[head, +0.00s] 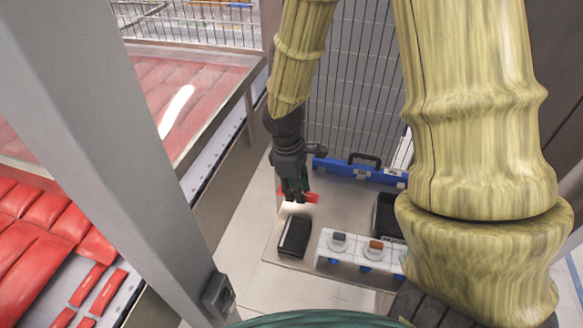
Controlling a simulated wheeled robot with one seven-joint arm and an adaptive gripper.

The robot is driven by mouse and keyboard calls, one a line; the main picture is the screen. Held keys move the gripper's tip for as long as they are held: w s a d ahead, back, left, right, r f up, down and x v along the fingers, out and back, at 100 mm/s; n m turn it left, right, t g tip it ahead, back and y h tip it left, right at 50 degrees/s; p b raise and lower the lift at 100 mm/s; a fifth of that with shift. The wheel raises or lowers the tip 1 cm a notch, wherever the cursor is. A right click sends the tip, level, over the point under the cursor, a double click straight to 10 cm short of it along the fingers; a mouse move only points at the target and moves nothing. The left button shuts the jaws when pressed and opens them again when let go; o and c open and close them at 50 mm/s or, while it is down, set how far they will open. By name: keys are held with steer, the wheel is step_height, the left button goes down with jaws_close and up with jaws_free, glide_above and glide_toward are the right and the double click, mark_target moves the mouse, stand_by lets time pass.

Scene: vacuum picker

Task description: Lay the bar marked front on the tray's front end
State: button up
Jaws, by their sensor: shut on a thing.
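My gripper (293,191) points down over the grey bench and is shut on a small red piece (311,197). The red piece sticks out to the right of the fingers, and most of it is hidden by them. No marking on it is readable, so I cannot tell whether it is the front bar. A black tray-like block (294,237) with a pale edge lies on the bench just below the gripper in the picture, apart from it. I cannot tell which of its ends is the front.
A white rack (350,252) with grey and brown-red topped fittings stands right of the black block. Behind are a blue rail (345,168) with small labels, a black bin (386,214) and a wire mesh panel (350,80). A grey post (110,140) stands at left.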

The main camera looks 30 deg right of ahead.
steer(key=w+d+p, duration=0.1)
steer(key=w, duration=0.1)
steer(key=w+d, duration=0.1)
steer(key=w, duration=0.2)
steer(key=w+d+p, duration=0.1)
steer(key=w+d, duration=0.1)
steer(key=w, duration=0.1)
steer(key=shift+d+f+p, duration=0.1)
steer(key=shift+f+p, duration=0.2)
steer(key=shift+f, duration=0.1)
steer(key=shift+w+d+r+p, duration=0.1)
steer(key=shift+w+d+p, duration=0.25)
steer(key=shift+w, duration=0.3)
steer(key=f, duration=0.1)
steer(key=f+p, duration=0.1)
steer(key=shift+w+f, duration=0.2)
steer(key=shift+f, duration=0.2)
steer(key=shift+f+p, duration=0.3)
steer(key=shift+p, duration=0.3)
steer(key=shift+f, duration=0.2)
steer(key=o, duration=0.9)
steer(key=shift+o, duration=0.2)
steer(key=shift+f+b, duration=0.15)
steer(key=shift+b, duration=0.3)
